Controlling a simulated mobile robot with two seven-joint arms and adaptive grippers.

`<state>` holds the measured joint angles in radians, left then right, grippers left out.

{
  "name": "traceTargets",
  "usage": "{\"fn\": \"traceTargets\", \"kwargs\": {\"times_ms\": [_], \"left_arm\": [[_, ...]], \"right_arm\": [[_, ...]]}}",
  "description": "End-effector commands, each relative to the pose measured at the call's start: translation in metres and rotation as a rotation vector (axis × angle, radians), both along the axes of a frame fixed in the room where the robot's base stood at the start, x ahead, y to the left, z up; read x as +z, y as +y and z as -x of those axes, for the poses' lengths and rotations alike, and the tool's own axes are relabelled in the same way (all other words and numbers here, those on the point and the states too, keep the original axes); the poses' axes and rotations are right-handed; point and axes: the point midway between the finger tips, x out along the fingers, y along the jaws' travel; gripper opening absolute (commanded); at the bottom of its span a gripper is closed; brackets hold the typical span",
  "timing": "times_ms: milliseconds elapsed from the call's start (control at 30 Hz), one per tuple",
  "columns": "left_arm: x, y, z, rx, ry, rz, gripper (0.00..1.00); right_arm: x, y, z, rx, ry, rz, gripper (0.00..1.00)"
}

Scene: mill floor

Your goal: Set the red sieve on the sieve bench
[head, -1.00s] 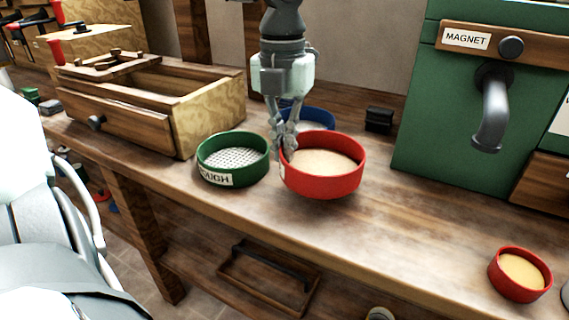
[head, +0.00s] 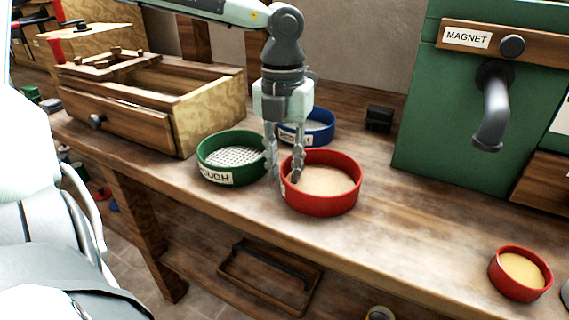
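The red sieve (head: 322,200), with pale tan mesh or contents, sits upright on the wooden bench (head: 400,240). It is just right of the green sieve (head: 230,178) and in front of the blue sieve (head: 322,130). My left gripper (head: 284,178) points down at the red sieve's left rim. Its fingers are spread, one inside the rim and one outside, between the red and green sieves. I see no clear grip on the rim. My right gripper is not in view.
A wooden drawer box (head: 150,110) stands at the left. A green magnet machine (head: 440,130) with a grey spout stands at the right. A small red bowl (head: 520,287) sits at the right front, and a black block (head: 379,119) at the back. The bench between is clear.

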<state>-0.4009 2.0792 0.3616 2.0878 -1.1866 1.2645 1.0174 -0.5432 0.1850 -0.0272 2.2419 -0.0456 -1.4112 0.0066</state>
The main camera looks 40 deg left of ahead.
Motion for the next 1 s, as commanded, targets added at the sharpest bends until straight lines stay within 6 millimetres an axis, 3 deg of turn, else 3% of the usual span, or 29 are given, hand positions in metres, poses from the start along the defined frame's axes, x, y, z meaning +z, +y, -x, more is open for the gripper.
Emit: {"fn": "traceTargets", "kwargs": {"times_ms": [333,800,1000], "left_arm": [[0.006,0.000,-0.001,0.000,-0.003,-0.001,0.26],[0.099,0.002,0.000,0.000,-0.003,-0.002,0.26],[0.119,0.002,0.000,0.000,-0.001,-0.001,0.26]], "right_arm": [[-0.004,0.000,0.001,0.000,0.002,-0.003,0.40],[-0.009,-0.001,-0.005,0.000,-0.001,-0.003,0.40],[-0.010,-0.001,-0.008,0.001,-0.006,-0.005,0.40]]}}
